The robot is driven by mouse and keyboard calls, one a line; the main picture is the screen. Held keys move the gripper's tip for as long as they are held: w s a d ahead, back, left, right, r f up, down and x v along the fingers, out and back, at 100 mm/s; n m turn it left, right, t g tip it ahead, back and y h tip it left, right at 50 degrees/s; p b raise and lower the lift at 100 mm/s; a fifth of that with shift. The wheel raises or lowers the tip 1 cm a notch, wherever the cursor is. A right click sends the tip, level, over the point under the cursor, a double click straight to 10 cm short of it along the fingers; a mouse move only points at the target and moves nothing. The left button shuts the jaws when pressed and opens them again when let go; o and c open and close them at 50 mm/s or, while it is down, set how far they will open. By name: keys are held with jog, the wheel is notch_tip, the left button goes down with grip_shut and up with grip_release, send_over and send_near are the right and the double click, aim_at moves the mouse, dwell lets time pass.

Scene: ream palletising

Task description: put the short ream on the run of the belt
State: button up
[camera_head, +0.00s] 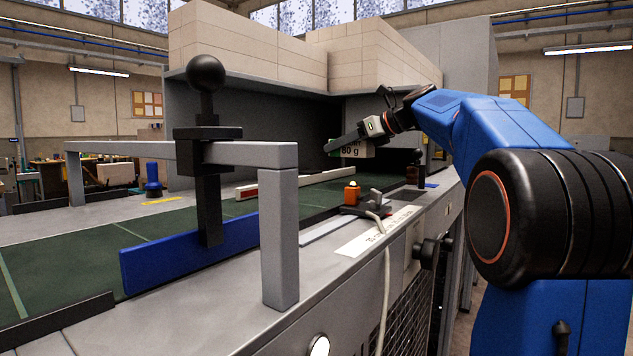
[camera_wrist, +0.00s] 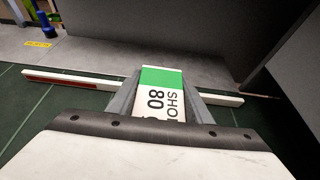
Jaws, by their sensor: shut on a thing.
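The short ream is a white and green block with "80" and "SHO" printed on it; it shows in the wrist view (camera_wrist: 160,95) between the two fingers. In the head view the ream (camera_head: 354,150) is at the end of my arm, partly covered by the gripper. My gripper (camera_head: 345,146) is shut on it and holds it above the far part of the belt. The belt (camera_head: 90,257) is dark green with pale cross lines. It also shows in the wrist view (camera_wrist: 30,120) below and to the left of the ream.
A grey frame with a black post and blue plate (camera_head: 185,250) spans the near belt. An orange button (camera_head: 352,193) sits on the right ledge. A dark housing stands behind.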

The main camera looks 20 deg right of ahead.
aim_at(342, 185)
jog(key=shift+f, duration=4)
jog(key=shift+f, duration=0.1)
jog(key=o, duration=1.2)
jog(key=shift+o, duration=0.2)
jog(key=shift+s+d+r, duration=0.2)
jog(key=v, duration=1.1)
jog(key=shift+s+d, duration=0.1)
jog(key=shift+s, duration=0.1)
